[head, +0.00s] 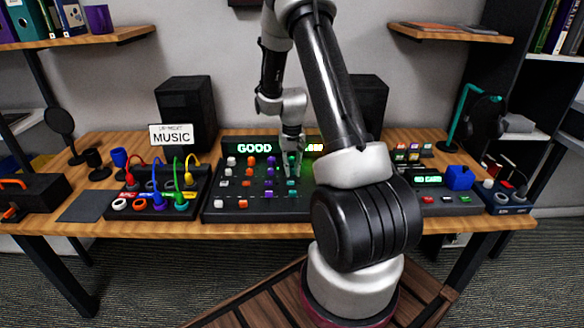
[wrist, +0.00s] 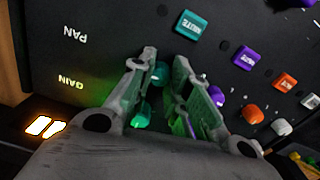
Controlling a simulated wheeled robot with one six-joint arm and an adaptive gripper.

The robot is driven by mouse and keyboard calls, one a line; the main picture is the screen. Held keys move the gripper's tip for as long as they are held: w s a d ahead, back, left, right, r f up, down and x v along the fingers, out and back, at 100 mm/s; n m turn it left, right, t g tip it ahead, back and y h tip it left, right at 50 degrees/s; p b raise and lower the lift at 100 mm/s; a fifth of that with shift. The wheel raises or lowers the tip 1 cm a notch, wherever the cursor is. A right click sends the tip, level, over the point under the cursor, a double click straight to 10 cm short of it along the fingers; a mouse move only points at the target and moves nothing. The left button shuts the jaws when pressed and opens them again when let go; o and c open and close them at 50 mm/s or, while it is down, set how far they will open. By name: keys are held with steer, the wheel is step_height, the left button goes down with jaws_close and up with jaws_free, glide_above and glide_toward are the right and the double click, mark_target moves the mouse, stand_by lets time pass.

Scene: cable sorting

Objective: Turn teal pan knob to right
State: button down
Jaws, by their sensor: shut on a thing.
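The teal pan knob (wrist: 160,73) sits on the black mixer panel, in line with the PAN label, in the wrist view. My gripper (wrist: 164,64) is closed around it, one finger on each side, and hides part of it. Another teal knob (wrist: 141,114) shows behind the fingers, in line with the GAIN label. A teal mute button (wrist: 190,24) lies just beyond the fingertips. In the head view, my gripper (head: 291,170) reaches down onto the teal column of the mixer (head: 214,208), and the pan knob is hard to make out there. The knob's pointer angle cannot be read.
Purple (wrist: 217,95), orange (wrist: 253,115) and white knobs run alongside the teal one. A patch box with coloured cables (head: 160,203) stands left of the mixer. A blue block (head: 460,177) and other devices stand on the right. Speakers (head: 187,110) stand behind.

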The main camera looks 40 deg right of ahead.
mark_target(292, 169)
steer(key=shift+m, duration=0.9)
steer(key=c, duration=1.3)
jaws_free()
step_height(292, 169, up, 12)
